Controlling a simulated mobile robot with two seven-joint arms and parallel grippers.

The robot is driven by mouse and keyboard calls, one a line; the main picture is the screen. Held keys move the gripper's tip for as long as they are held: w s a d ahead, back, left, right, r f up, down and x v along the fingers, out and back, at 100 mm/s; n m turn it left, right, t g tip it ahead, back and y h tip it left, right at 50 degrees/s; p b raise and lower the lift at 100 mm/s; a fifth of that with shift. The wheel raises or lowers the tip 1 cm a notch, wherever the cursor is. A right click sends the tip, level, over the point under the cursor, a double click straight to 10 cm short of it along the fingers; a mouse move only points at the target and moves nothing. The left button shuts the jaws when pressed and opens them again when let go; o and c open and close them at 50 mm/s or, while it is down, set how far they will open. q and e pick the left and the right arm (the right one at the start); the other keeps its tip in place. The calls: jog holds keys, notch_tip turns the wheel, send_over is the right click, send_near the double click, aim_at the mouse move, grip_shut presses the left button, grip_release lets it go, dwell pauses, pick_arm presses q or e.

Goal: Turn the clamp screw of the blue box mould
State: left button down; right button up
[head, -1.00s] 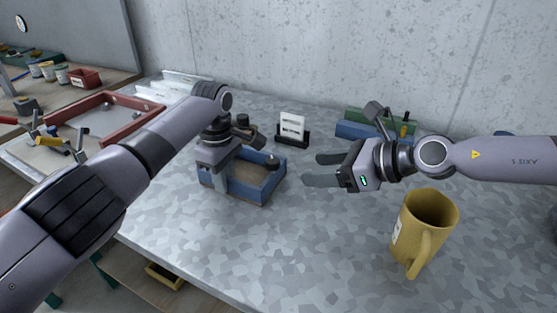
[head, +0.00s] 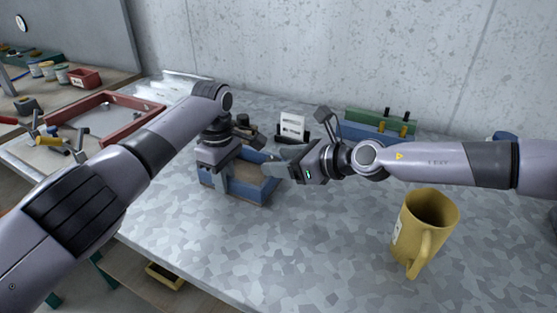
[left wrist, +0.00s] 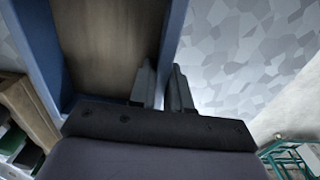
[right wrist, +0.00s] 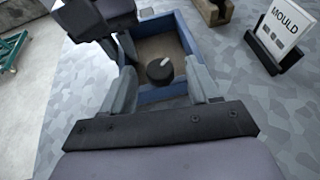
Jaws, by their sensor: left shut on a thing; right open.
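The blue box mould (head: 248,196) stands on the grey table, a brown floor inside its blue walls. My left gripper (head: 218,182) is shut on its near left wall; the left wrist view shows the blue wall (left wrist: 172,40) between the fingers. My right gripper (head: 282,160) is open at the mould's right side. In the right wrist view a round dark knob with a white mark, the clamp screw (right wrist: 160,70), lies between the spread fingers, with no clear contact. In the head view my right gripper hides the knob.
A yellow mug (head: 425,235) stands at the right front. A small white sign in a black stand (head: 292,127) is behind the mould, and it reads MOULD in the right wrist view. Green and blue blocks (head: 380,124) lie at the back. The table's front middle is clear.

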jog(key=shift+w+a+f, duration=0.25)
jog(key=shift+w+a, duration=0.1)
jog(key=shift+a, duration=0.1)
jog(key=c, duration=1)
jog(key=shift+c, duration=0.2)
jog(key=shift+a, duration=0.1)
pick_arm(q)
jog(key=shift+d, duration=0.1)
pick_arm(e)
jog(key=shift+s+a+r+m+t+h, duration=0.15)
jog(key=shift+s+a+m+t+h, duration=0.15)
jog(key=shift+a+m+t, duration=0.1)
pick_arm(q)
jog(key=shift+d, duration=0.1)
pick_arm(e)
jog(key=shift+m+t+h, duration=1.4)
jog(key=shift+m+h, duration=0.2)
jog(key=shift+m, duration=0.2)
jog(key=shift+m+t+h, duration=0.7)
jog(key=shift+m+h, duration=0.8)
jog(key=shift+h, duration=0.1)
